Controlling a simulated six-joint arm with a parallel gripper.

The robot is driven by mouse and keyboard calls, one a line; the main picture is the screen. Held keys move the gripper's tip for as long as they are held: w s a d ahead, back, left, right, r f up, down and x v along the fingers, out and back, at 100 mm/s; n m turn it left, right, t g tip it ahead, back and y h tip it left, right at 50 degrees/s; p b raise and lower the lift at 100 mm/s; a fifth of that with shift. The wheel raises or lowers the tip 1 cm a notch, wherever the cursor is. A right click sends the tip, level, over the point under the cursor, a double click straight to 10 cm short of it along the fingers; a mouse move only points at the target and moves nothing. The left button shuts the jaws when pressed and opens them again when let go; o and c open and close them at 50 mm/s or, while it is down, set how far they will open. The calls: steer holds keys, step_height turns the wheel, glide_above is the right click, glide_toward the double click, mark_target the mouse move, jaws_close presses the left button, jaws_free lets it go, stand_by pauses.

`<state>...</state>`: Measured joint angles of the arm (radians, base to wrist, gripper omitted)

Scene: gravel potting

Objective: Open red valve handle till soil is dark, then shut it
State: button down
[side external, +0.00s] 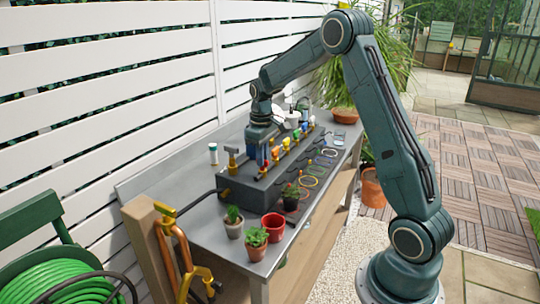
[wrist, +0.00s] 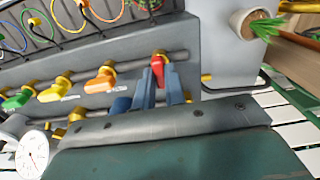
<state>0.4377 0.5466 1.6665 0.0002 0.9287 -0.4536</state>
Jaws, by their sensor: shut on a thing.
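The red valve handle (wrist: 158,68) sits on the pipe of the grey valve block, at the end of the row of handles in the wrist view. My gripper (wrist: 153,88) has its blue fingers shut on the red valve handle. In the side view my gripper (side external: 262,152) reaches down over the valve block (side external: 255,190), and the red handle (side external: 265,166) shows just below it. Which pot this valve feeds, and any water flow, I cannot tell. A pale pot (wrist: 240,22) with a green plant shows brown soil at the top of the wrist view.
Orange (wrist: 100,82), yellow (wrist: 55,88) and green (wrist: 15,100) handles line the same pipe. A round white gauge (wrist: 32,155) is at lower left. On the bench's near end stand a red pot (side external: 273,227) and a terracotta pot (side external: 256,250). Thin coloured hoses loop along the front.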

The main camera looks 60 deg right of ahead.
steer(key=c, duration=1.5)
jaws_free()
steer(key=shift+o, duration=0.2)
steer(key=shift+r, duration=0.2)
step_height(320, 180, up, 14)
steer(key=shift+f, duration=0.2)
